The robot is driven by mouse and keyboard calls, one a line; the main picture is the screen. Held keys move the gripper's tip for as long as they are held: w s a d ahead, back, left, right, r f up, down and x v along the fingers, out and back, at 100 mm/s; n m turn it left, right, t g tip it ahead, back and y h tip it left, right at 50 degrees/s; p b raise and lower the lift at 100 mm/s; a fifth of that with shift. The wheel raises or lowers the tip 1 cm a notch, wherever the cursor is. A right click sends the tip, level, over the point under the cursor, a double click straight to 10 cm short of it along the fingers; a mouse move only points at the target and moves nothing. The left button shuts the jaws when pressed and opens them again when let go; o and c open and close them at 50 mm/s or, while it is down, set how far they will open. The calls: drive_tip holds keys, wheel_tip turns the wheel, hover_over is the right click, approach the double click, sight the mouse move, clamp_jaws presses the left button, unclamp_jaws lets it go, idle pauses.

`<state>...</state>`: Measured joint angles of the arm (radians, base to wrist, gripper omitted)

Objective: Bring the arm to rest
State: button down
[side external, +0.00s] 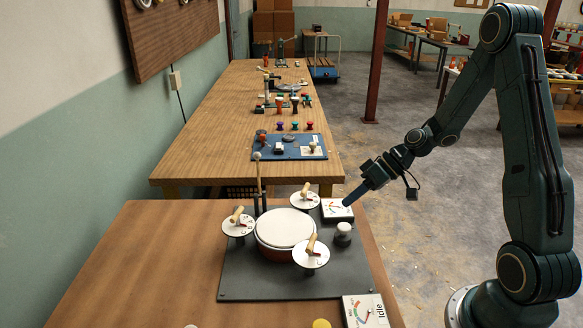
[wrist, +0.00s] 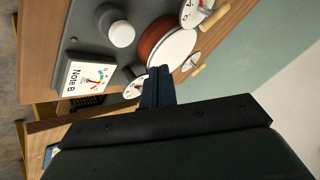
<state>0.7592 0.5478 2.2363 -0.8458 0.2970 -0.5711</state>
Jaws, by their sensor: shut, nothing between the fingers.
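My gripper (side external: 349,202) is shut and empty. In the side view its tips point down and left, close to a white dial box (side external: 337,211); whether they touch it cannot be told. The wrist view shows the shut fingers (wrist: 158,75) in front of the drum, with that box (wrist: 88,85), reading "Note" and a character, to the left. The goblet drum has a white head (side external: 284,227) and a reddish-brown body (side external: 279,254). Three white discs with wooden handles surround it: left (side external: 236,230), back right (side external: 301,205) and front right (side external: 313,262).
The drum stands on a dark board (side external: 238,285) on a wooden table (side external: 130,270). A longer bench (side external: 200,150) with several tools lies behind.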

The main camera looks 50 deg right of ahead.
drive_tip(key=shift+r, duration=0.1)
idle(0.3)
drive_tip(key=s+a+r+n+g+h, duration=0.1)
drive_tip(key=s+a+r+h, duration=0.1)
drive_tip(key=s+a+r, duration=0.3)
drive_tip(key=s+a+r+g+h, duration=0.1)
drive_tip(key=s+a+r+h, duration=0.1)
drive_tip(key=r, duration=0.5)
drive_tip(key=s+a+r+m+t+h, duration=0.1)
drive_tip(key=s+r, duration=0.2)
drive_tip(key=s, duration=0.3)
drive_tip(key=s+a+r+m+h, duration=0.1)
drive_tip(key=s+r+h, duration=0.1)
drive_tip(key=s, duration=0.4)
drive_tip(key=shift+s+a+r+t, duration=0.15)
drive_tip(key=shift+s+r+t, duration=0.2)
drive_tip(key=shift+r, duration=0.5)
drive_tip(key=shift+w, duration=0.1)
